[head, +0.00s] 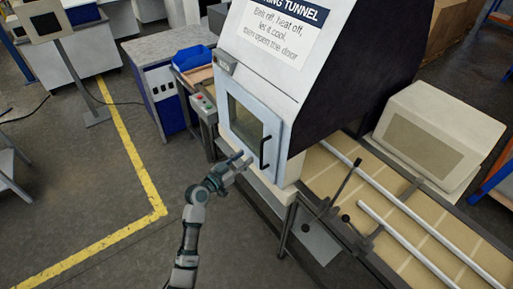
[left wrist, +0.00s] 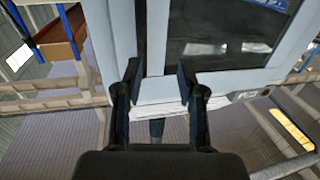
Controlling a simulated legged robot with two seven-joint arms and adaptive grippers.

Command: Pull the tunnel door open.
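The tunnel door (head: 242,112) is a pale framed panel with a dark window on the front of the white tunnel (head: 262,62). It looks shut. Its black bar handle (head: 265,153) stands upright on the frame's right side. My left gripper (head: 243,160) is just left of the handle's lower part and looks apart from it. In the left wrist view, my left gripper (left wrist: 159,75) has its two fingers spread with nothing clearly between them, facing the door's pale frame (left wrist: 225,80). A dark bar at the left finger may be the handle; I cannot tell. My right gripper is out of view.
A conveyor (head: 405,230) with rails and black levers runs off to the lower right. The floor left of my arm is clear, with a yellow line (head: 137,165).

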